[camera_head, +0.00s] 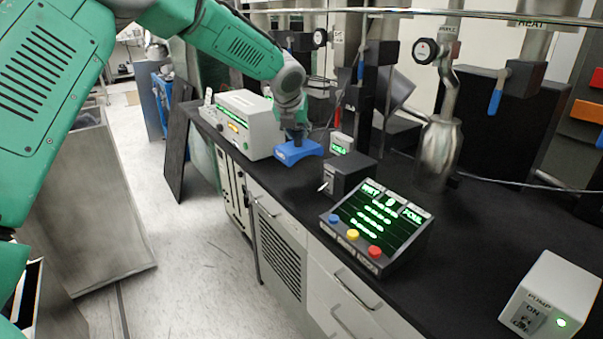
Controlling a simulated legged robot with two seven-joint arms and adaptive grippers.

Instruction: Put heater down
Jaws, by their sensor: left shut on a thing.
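My left gripper (297,133) reaches in from the upper left, pointing down over the black counter (465,228). It is shut on a flat blue object (298,152), which looks to be the heater. The blue object is level, at or just above the counter top; I cannot tell whether it touches. The fingertips are small and partly hidden by the wrist. My right gripper is not in view.
A white box with a green display (243,122) stands just left of the blue object. A small display (341,143) and a black box (348,177) are to its right. A control panel (375,226) and a pump box (549,298) stand nearer.

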